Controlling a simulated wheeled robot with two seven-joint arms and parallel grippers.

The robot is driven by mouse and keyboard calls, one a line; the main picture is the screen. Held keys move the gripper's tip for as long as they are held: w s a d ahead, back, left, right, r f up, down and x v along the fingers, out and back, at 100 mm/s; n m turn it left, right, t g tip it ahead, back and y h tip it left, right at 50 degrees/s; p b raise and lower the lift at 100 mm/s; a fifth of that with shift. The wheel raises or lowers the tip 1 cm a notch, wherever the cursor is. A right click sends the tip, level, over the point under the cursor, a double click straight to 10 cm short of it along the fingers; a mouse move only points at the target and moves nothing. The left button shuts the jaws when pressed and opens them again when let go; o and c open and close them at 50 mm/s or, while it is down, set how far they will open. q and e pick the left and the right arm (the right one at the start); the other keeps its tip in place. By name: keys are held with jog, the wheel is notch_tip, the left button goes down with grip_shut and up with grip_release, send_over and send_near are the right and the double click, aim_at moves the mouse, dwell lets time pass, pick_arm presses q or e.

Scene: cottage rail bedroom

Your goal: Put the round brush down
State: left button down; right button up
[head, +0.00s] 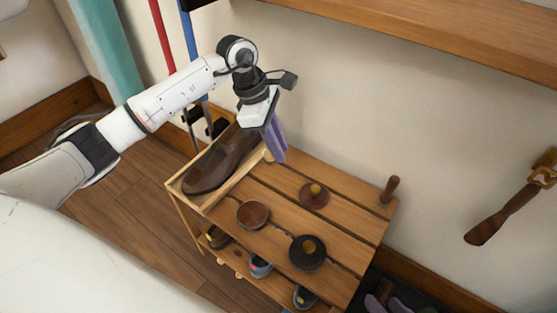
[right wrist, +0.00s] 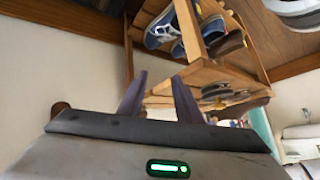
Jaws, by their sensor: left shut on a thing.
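My left gripper (head: 276,142) is shut, its purple fingers pointing down over the back of the wooden rack. The round brush in it is hidden behind the fingers and cannot be made out. A brown shoe (head: 222,162) lies in the tray-like left end of the rack top, beside the fingers.
A brown peg (head: 390,190) stands at the rack's back right corner. Shoes sit on the lower shelf, including a blue one (head: 260,266). A dark wooden handled thing (head: 502,218) hangs on the right wall. Red and blue poles stand behind the rack. Bare slats show between the discs.

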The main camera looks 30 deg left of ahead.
pick_arm(q)
notch_tip(320, 180, down, 4)
jog(key=shift+f+b, duration=0.2)
jog(key=shift+b, duration=0.45)
pick_arm(e)
jog(key=shift+w+a+r+y, duration=0.2)
jog(key=shift+a+r+y, duration=0.1)
jog(key=shift+a+r, duration=0.25)
jog(key=shift+d, duration=0.1)
pick_arm(q)
jog(key=c, duration=1.6)
grip_release()
jog(key=shift+f, duration=0.1)
jog(key=shift+c, duration=0.2)
pick_arm(e)
jog(key=shift+r, duration=0.15)
